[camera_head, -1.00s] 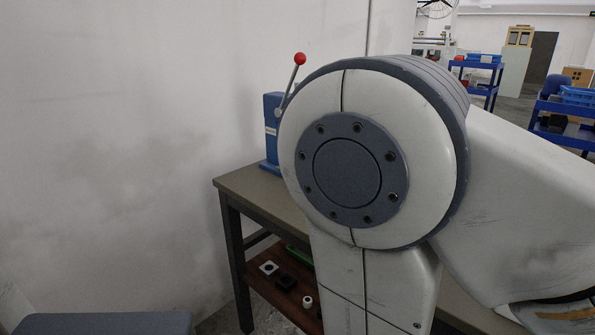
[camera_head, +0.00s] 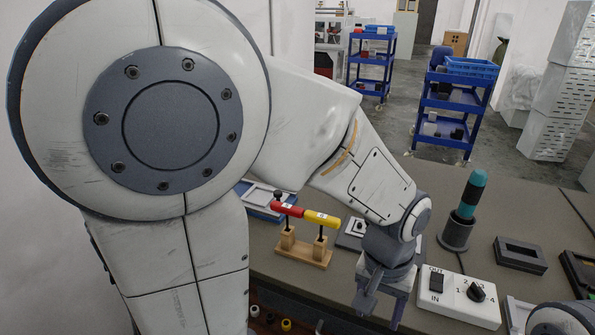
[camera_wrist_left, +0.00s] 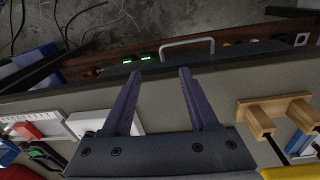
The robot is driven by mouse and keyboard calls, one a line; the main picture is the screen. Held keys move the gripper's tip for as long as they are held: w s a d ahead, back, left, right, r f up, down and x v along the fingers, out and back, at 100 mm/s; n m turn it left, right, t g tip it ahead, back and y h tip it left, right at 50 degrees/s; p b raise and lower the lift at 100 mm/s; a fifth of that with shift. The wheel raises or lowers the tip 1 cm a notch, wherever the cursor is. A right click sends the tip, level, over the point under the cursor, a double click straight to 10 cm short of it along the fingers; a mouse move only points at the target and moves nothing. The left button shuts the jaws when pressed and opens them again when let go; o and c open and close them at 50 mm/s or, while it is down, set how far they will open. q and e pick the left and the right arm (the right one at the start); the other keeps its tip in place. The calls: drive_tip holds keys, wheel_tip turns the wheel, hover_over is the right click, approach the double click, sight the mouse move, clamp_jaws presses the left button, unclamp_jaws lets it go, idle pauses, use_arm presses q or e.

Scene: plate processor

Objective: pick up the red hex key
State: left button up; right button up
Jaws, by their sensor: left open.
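The red hex key (camera_head: 287,210) has a red handle and sits upright in a small wooden stand (camera_head: 303,252) on the table. A yellow-handled hex key (camera_head: 322,218) stands beside it, to the right. My left gripper (camera_head: 380,306) points down near the table's front edge, right of the stand and apart from it. In the left wrist view my left gripper (camera_wrist_left: 160,78) is open, with nothing between its fingers. The wooden stand (camera_wrist_left: 262,122) shows at the right there, with part of the yellow handle (camera_wrist_left: 290,173) below it; I cannot make out the red handle.
A white switch box (camera_head: 461,299) lies right of my left gripper. Behind it, a teal-topped tool stands in a dark holder (camera_head: 456,234), beside a dark rectangular block (camera_head: 520,254). My left arm covers much of the left. Blue carts (camera_head: 458,100) stand on the floor beyond.

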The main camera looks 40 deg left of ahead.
use_arm(q)
drive_tip(key=w+a+r+n+p, duration=0.6)
drive_tip(key=a+r+n+p, duration=0.2)
drive_tip(key=a+r+p, duration=0.2)
wheel_tip(320, 180, up, 4)
drive_tip(key=n+p, duration=0.7)
drive_tip(key=n, duration=0.3)
hover_over(287, 211)
drive_tip(key=w, duration=0.2)
drive_tip(key=shift+s+a+g+y, duration=0.15)
drive_tip(key=shift+s+g+y, duration=0.1)
drive_tip(key=shift+g+y, duration=0.05)
drive_tip(key=shift+n, duration=0.7)
drive_tip(key=f, duration=0.2)
drive_tip(key=a+f, duration=0.1)
drive_tip(key=f, duration=0.1)
drive_tip(key=shift+s+f, duration=0.15)
drive_tip(key=shift+f, duration=0.2)
drive_tip(key=shift+s+d+f+p, duration=0.15)
drive_tip(key=shift+f+p, duration=0.05)
drive_tip(key=shift+f, duration=1.3)
drive_tip(key=shift+s+d+f+p, duration=0.1)
drive_tip(key=shift+d+f+p, duration=0.05)
drive_tip(key=shift+f, duration=1.35)
clamp_jaws()
use_arm(e)
wheel_tip(287, 211, up, 21)
drive_tip(key=shift+f, duration=0.15)
